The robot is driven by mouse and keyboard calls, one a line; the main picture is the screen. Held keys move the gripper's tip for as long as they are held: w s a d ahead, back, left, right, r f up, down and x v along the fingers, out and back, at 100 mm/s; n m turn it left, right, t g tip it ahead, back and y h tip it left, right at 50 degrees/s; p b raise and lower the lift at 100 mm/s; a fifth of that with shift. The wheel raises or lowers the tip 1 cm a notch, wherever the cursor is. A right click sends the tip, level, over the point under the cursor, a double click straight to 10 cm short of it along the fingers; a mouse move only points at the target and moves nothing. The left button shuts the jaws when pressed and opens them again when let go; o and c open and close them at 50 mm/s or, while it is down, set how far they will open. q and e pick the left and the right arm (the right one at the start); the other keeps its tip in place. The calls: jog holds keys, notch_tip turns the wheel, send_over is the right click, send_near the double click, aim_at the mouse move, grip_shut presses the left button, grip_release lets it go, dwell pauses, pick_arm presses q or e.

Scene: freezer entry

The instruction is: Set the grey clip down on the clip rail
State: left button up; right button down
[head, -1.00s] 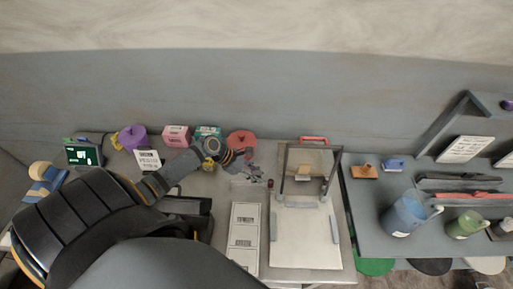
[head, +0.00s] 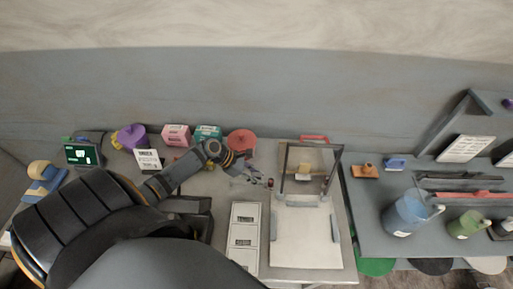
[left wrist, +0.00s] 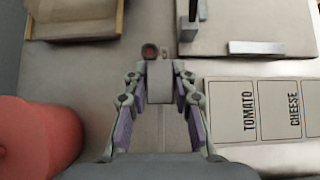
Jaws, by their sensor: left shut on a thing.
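My left gripper (left wrist: 160,88) has purple-padded fingers and is shut on a small grey block, which looks like the grey clip (left wrist: 160,82). In the head view, my left gripper (head: 248,176) is left of the framed stand, above the counter; the clip is too small to make out there. A small red round thing (left wrist: 150,51) lies just beyond the fingertips in the left wrist view. I cannot tell for certain which part is the clip rail. My right gripper is not in view.
A framed stand (head: 284,165) and white board (head: 305,245) are to the right. TOMATO and CHEESE cards (left wrist: 245,112) lie in front. A red canister (left wrist: 35,140) stands close behind my gripper. Pink (head: 175,134) and teal (head: 208,132) boxes line the back.

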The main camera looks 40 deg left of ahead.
pick_arm(q)
jog(key=shift+f, duration=0.65)
jog(key=shift+s+d+f+b, duration=0.1)
jog(key=shift+s+f+b, duration=0.15)
jog(key=shift+b, duration=0.1)
jog(key=o, duration=1)
